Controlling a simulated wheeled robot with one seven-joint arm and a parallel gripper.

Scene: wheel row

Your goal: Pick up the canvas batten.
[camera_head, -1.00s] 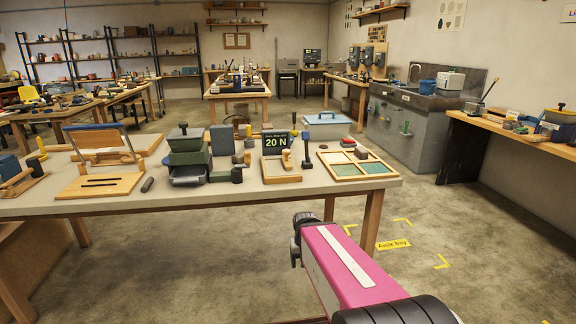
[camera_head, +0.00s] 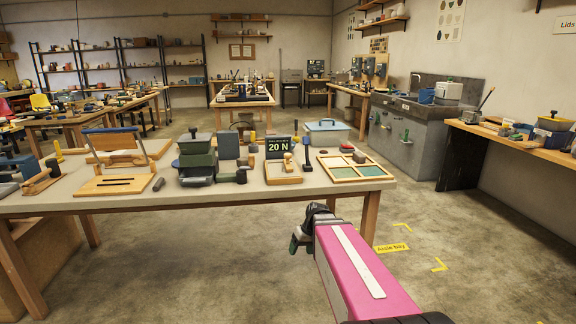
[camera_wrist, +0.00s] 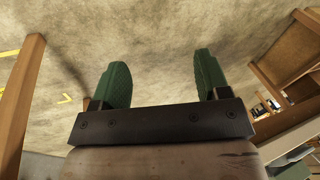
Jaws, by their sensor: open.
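I cannot make out a thing that is surely the canvas batten in either view.
The table holds a wooden frame with a blue bar (camera_head: 108,133), green boxes (camera_head: 196,160), a "20 N" display (camera_head: 279,147) and a divided tray (camera_head: 357,179). Floor right of the table is free, with yellow markings (camera_head: 391,248). A sink unit (camera_head: 415,140) stands beyond.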

